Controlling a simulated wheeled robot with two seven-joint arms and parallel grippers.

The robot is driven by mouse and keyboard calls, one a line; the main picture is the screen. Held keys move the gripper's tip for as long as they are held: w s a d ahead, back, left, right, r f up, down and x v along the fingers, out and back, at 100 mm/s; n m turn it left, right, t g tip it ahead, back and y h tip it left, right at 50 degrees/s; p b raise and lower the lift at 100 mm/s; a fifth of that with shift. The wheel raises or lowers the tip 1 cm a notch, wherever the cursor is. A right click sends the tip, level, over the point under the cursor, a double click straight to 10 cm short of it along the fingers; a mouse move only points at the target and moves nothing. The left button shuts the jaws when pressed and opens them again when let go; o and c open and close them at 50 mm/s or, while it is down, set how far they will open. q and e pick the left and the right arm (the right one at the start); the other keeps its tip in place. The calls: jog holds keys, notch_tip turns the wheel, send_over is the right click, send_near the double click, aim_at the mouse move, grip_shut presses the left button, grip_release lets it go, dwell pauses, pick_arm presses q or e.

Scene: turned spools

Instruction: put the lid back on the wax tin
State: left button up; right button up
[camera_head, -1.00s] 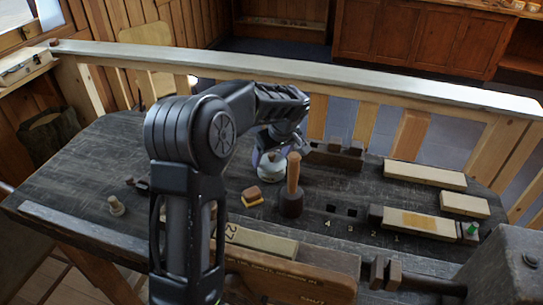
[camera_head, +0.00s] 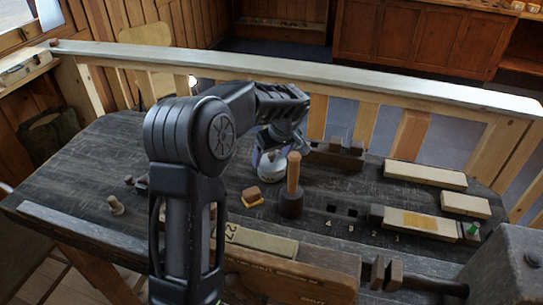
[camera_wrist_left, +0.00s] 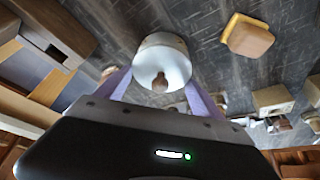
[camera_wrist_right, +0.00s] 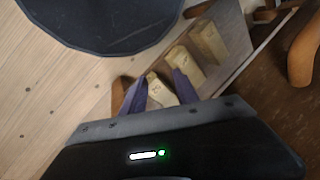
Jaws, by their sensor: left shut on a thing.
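The wax tin (camera_head: 271,170) is a small pale round tin with a label, standing on the dark bench behind the mallet. Its white lid (camera_wrist_left: 172,66), with a brown knob, faces me in the left wrist view, with the tin's side (camera_wrist_left: 160,40) beyond it. My left gripper (camera_wrist_left: 160,78) has its purple fingers on either side of the lid and is shut on it. The lid is at the tin's top; I cannot tell whether a gap is left. In the head view my arm partly hides the lid. My right gripper (camera_wrist_right: 160,88) is open and empty, away from the bench top.
A wooden mallet (camera_head: 293,190) stands upright just right of the tin. A yellow and brown block (camera_head: 252,197) lies in front. A spool (camera_head: 115,205) is at the left. Pale blocks (camera_head: 425,175) lie at the right. A railing (camera_head: 330,92) runs behind the bench.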

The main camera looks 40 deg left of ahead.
pick_arm(q)
jog(key=o, duration=1.3)
jog(key=shift+r, duration=0.1)
jog(key=shift+r+p, duration=1.9)
jog(key=shift+r, duration=1.5)
grip_shut()
